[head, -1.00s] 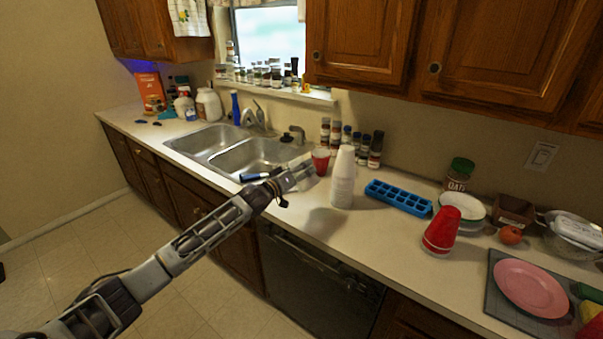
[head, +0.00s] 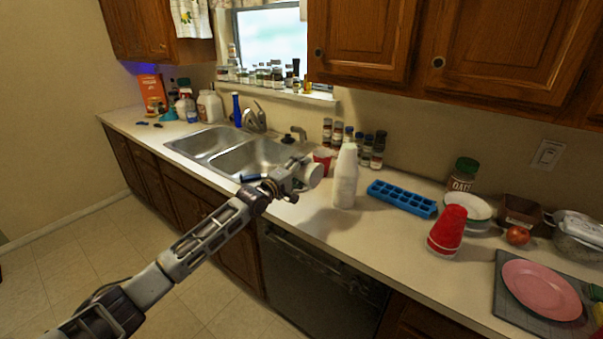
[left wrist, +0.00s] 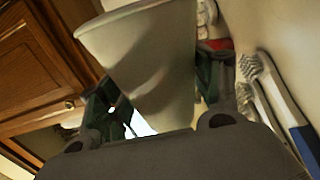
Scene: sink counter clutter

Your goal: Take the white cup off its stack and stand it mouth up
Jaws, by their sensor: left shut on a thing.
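My left gripper (head: 300,177) is shut on a white cup (head: 313,174) and holds it above the counter, just left of the white cup stack. The cup looks tipped, with a round end toward the camera in the head view. In the left wrist view the white cup (left wrist: 150,65) sits between the dark fingers, its wide rim at the top of the picture. The white cup stack (head: 345,180) stands mouth down, narrow end up, apart from the held cup. My right gripper is not in view.
A red cup (head: 323,156) stands behind the held cup. The sink (head: 245,158) is to the left, spice jars (head: 378,150) behind. A blue ice tray (head: 402,199) and a red cup stack (head: 447,231) are to the right. The counter front below the white stack is clear.

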